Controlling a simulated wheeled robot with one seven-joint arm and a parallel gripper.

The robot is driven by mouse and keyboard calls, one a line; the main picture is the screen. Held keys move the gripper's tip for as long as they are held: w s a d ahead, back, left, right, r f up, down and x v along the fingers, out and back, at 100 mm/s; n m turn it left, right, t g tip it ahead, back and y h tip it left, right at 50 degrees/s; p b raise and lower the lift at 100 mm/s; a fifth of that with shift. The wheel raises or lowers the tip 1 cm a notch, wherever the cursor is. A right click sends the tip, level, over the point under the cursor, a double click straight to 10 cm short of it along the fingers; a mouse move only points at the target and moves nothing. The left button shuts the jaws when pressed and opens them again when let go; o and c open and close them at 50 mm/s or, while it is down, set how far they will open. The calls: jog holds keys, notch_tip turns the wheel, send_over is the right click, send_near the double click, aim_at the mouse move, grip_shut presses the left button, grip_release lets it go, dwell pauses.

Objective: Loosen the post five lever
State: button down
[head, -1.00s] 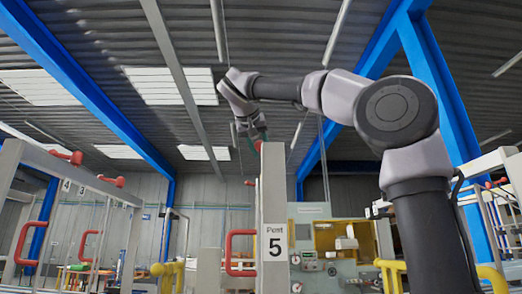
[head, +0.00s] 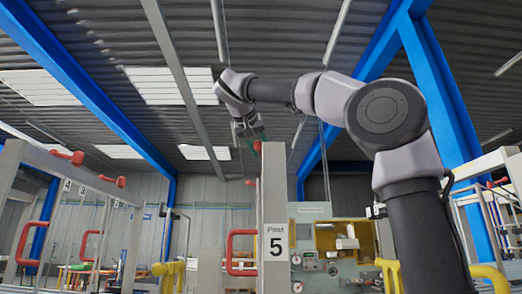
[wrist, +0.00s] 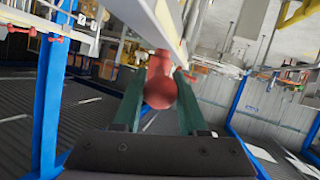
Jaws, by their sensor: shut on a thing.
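Post five (head: 275,210) is a pale upright post with a "Post 5" label, right of centre in the head view. Its red lever (head: 257,146) shows in small part at the post's top left. In the wrist view the lever's round red end (wrist: 160,93) sits between the two green fingers, with its stem running to the pale post (wrist: 145,18). My gripper (wrist: 157,88) is shut on the lever. In the head view my gripper (head: 254,138) is at the post's top, its fingers small and partly hidden.
A red handle (head: 238,252) stands out left of post five. Other pale posts with red levers (head: 76,157) stand at the left. Yellow rails (head: 392,272) and a grey-green machine (head: 312,265) are behind. Blue beams cross overhead.

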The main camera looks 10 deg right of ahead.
jog(key=c, duration=0.8)
grip_release()
jog(key=shift+o, duration=0.2)
jog(key=v, duration=1.1)
jog(key=shift+d, duration=0.1)
